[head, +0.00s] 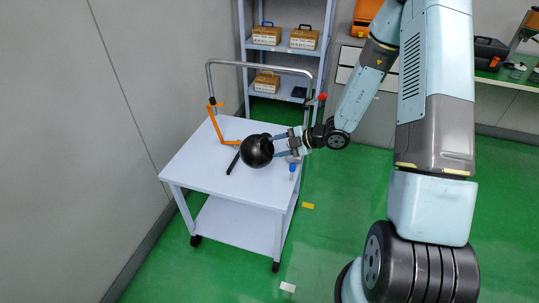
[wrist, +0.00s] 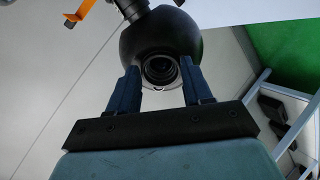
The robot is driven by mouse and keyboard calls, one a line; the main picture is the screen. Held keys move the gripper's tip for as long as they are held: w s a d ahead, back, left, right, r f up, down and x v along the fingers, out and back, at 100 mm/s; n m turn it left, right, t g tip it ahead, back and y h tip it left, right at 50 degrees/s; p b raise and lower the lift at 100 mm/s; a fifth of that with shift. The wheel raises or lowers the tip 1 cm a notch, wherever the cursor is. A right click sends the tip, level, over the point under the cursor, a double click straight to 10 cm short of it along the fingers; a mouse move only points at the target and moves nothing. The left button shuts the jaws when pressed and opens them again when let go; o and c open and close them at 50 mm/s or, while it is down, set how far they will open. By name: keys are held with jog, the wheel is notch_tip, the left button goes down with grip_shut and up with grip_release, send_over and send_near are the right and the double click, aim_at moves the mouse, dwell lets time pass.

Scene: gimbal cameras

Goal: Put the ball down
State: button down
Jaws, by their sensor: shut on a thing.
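The ball (head: 256,151) is black and round, with a dark ringed opening that shows in the wrist view. In the head view it appears over the white cart top, near its middle; I cannot tell whether it touches the surface. My gripper (head: 284,146) comes in from the right and is shut on the ball. In the wrist view the ball (wrist: 161,40) sits at the far end of the two blue fingers, which flank its ringed opening. The far side of the ball is hidden.
The white wheeled cart (head: 215,178) has a raised metal rail (head: 262,65) at its back. An orange angled part (head: 216,124), a dark rod (head: 233,163) and a small blue-topped item (head: 292,168) are near the ball. A shelf with boxes (head: 266,34) stands behind. Green floor is open in front.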

jog(key=shift+w+a+f, duration=0.35)
jog(key=shift+w+f, duration=0.95)
jog(key=shift+f, duration=0.4)
jog(key=shift+w+a+f, duration=0.3)
jog(key=shift+w+f, duration=1)
jog(key=shift+f, duration=0.45)
jog(key=shift+w+a+f, duration=0.35)
jog(key=shift+w+f, duration=0.95)
jog(key=shift+f, duration=0.5)
jog(key=shift+c, duration=2.4)
grip_release()
